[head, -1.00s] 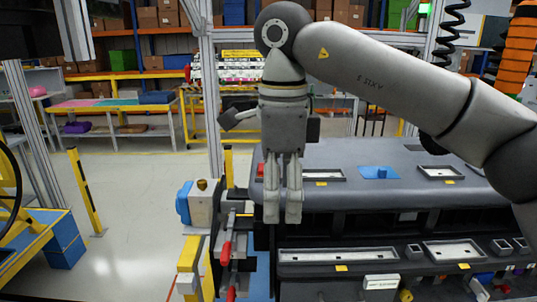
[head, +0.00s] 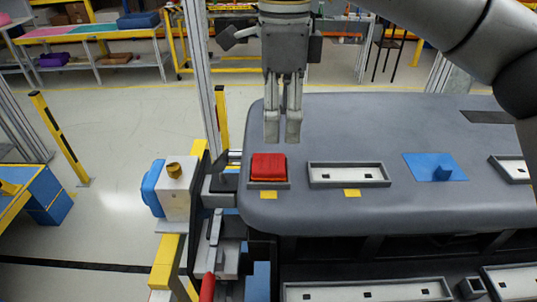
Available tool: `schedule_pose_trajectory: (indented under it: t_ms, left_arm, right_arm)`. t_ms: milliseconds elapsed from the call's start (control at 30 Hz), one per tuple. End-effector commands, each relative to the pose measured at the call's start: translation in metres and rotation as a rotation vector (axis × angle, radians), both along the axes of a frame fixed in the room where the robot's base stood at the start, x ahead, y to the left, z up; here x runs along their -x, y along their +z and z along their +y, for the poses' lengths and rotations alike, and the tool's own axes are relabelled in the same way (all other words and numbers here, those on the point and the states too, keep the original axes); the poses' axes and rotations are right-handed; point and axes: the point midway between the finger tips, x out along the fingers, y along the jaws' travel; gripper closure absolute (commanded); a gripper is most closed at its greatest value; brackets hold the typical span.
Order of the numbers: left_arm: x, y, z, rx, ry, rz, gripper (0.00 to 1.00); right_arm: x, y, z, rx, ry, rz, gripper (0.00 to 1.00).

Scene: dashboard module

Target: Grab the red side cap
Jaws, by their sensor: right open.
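The red side cap (head: 268,168) is a small red block. It sits in a shallow grey holder at the left end of the grey dashboard top (head: 400,210). My right gripper (head: 282,140) hangs from the top of the head view with its fingers pointing down. It is open and empty, with a narrow gap between the fingers in this view. Its tips show just above the cap in the picture, apart from it. How high they are over the dashboard is hard to tell. My left gripper is not in view.
White-lined trays, including one beside the cap (head: 348,175), and a blue piece with a knob (head: 436,168) are on the dashboard. A fixture with a yellow knob (head: 174,171) stands at its left. Clear floor (head: 130,130) lies farther left.

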Motion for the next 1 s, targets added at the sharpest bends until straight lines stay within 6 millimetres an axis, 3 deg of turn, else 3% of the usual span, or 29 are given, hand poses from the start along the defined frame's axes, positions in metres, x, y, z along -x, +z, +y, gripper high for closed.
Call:
schedule_pose_trajectory:
  t_ms: [100, 367, 533, 700, 967, 1000]
  left_arm:
    - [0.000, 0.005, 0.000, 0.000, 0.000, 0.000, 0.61]
    - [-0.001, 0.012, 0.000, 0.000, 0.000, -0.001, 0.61]
    - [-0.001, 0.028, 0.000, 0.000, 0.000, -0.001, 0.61]
    - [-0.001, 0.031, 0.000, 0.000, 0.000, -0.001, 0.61]
    - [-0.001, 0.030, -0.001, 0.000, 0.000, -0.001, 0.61]
    - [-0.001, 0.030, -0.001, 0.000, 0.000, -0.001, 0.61]
  right_arm:
    - [0.001, -0.019, -0.001, 0.001, 0.002, 0.003, 0.25]
    - [0.002, -0.040, -0.001, 0.001, 0.001, 0.002, 0.25]
    - [0.005, -0.063, -0.003, 0.001, 0.002, 0.004, 0.25]
    - [0.004, -0.084, -0.002, -0.001, 0.001, 0.001, 0.25]
    - [0.004, -0.087, -0.002, -0.001, 0.001, 0.000, 0.25]
    - [0.004, -0.087, -0.002, -0.001, 0.001, 0.000, 0.30]
